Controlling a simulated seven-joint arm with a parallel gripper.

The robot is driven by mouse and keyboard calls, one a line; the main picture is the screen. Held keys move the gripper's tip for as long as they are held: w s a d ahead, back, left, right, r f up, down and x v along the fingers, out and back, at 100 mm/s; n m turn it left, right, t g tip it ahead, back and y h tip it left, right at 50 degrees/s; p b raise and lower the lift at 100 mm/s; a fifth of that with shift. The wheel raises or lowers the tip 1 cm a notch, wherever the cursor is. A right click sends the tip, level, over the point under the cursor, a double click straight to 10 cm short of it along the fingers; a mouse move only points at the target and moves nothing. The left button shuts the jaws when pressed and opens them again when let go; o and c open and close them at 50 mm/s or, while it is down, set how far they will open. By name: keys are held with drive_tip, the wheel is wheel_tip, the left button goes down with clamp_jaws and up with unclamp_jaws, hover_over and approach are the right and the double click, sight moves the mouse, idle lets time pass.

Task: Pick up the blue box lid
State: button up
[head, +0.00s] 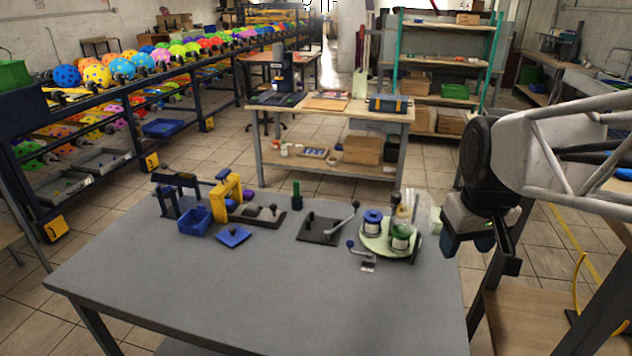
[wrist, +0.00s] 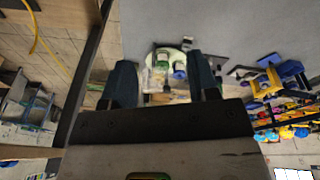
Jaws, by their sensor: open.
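The blue box lid (head: 233,236) is a flat blue square with a small dark knob. It lies on the grey table, in front and to the right of the open blue box (head: 194,221). My gripper (head: 480,250) is open and empty, off the table's right edge and far to the right of the lid. In the wrist view its two fingers (wrist: 165,75) stand apart with nothing between them touching. The lid is too small to make out surely in the wrist view.
A yellow clamp (head: 228,190) stands behind the lid. A dark plate with a lever (head: 318,229) and a green round stand with jars (head: 377,240) lie between my gripper and the lid. The table's front half (head: 270,300) is clear.

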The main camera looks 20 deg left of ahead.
drive_tip(key=w+a+n, duration=0.5)
drive_tip(key=w+a, duration=0.7)
drive_tip(key=w, duration=0.1)
drive_tip(key=n+g, duration=0.2)
drive_tip(key=n, duration=1.1)
hover_over(231, 228)
drive_tip(key=f, duration=2.3)
drive_tip(key=shift+s+d, duration=0.1)
drive_tip(key=shift+d, duration=0.15)
drive_tip(key=shift+a+f, duration=0.15)
drive_tip(key=shift+a, duration=0.15)
drive_tip(key=shift+f, duration=0.15)
drive_tip(key=shift+f, duration=1.15)
drive_tip(key=shift+d+f, duration=0.1)
drive_tip(key=shift+f, duration=0.05)
